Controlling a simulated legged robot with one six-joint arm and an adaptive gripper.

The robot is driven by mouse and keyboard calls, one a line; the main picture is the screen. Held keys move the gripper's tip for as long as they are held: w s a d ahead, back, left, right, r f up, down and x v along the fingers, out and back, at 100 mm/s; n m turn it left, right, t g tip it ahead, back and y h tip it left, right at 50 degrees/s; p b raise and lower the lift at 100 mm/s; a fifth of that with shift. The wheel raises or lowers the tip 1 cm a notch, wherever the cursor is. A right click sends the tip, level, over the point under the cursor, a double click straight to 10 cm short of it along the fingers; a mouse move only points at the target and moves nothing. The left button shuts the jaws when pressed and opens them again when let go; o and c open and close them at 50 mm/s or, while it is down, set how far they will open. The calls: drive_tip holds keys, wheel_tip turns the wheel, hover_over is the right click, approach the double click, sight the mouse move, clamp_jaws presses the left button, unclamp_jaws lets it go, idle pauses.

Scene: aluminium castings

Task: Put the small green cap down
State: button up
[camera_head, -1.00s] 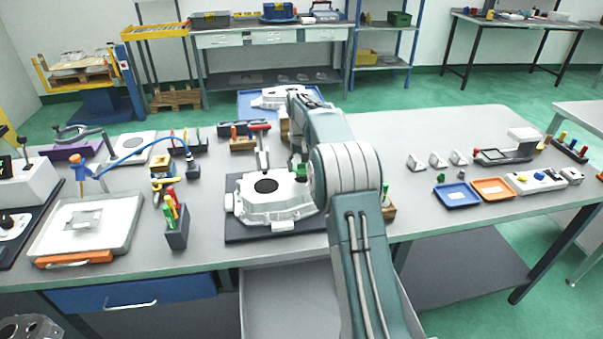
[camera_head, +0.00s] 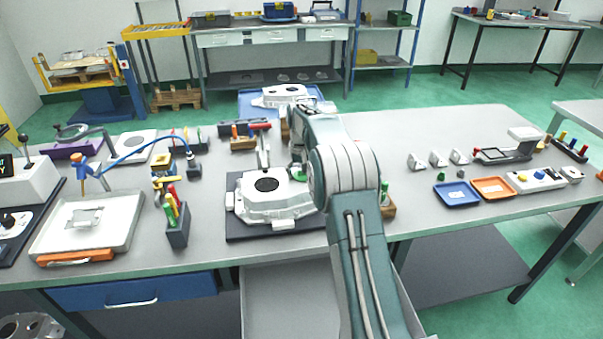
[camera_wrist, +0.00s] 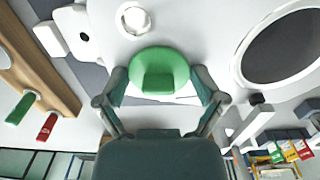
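In the wrist view the cap (camera_wrist: 160,68) is round with a raised grip tab and rests over the casting's pale surface. My gripper (camera_head: 298,160) is just above the cap in the head view. The arm hides part of the casting's right side.
A wooden block with green-topped tools (camera_head: 388,208) is right of the arm. A tool holder (camera_head: 177,232) stands left.

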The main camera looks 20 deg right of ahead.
drive_tip(key=shift+f, duration=0.4)
drive_tip(key=shift+r, duration=0.5)
wheel_tip(320, 180, up, 13)
drive_tip(key=s+a+r+n+t, duration=0.1)
drive_tip(key=s+a+r, duration=0.4)
drive_tip(key=s, duration=0.4)
drive_tip(key=s+a+r+t, duration=0.2)
drive_tip(key=s+a+r, duration=0.1)
drive_tip(key=s+r, duration=0.45)
drive_tip(key=s+a+f+t, duration=0.1)
drive_tip(key=s+f, duration=0.2)
drive_tip(key=s, duration=0.5)
drive_tip(key=s+a+f, duration=0.2)
drive_tip(key=s+f, duration=0.1)
drive_tip(key=s, duration=0.5)
drive_tip(key=s+a+f+n+t, duration=0.1)
drive_tip(key=s+a+f, duration=0.1)
drive_tip(key=s, duration=0.6)
drive_tip(key=shift+s+a+f+t, duration=0.15)
drive_tip(key=shift+f+t, duration=0.15)
drive_tip(key=shift+f, duration=0.5)
